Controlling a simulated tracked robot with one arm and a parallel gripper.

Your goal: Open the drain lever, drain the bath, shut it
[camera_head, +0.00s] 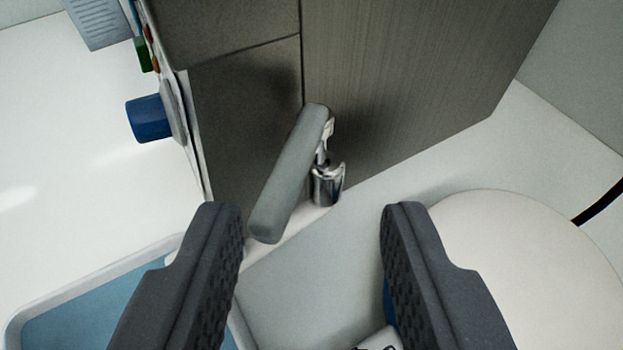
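The drain lever is a grey, rounded handle (291,172) at the middle of the view. It is joined to a chrome valve fitting (327,184) at the foot of a dark brushed-metal cabinet (400,80). The handle slants from upper right to lower left. My gripper (313,222) is open, with one dark ridged finger on each side of the lower view. The handle's lower end shows between the fingertips and beyond them, nearer the left one. No contact is visible. The bath's inside cannot be made out.
A blue knob (150,118) sticks out from the cabinet's left side. A white-rimmed tray with blue inside (95,310) lies at lower left. A round cream-coloured disc (530,270) and a black cable (598,203) are at right. A white item at the bottom is partly hidden by the right finger.

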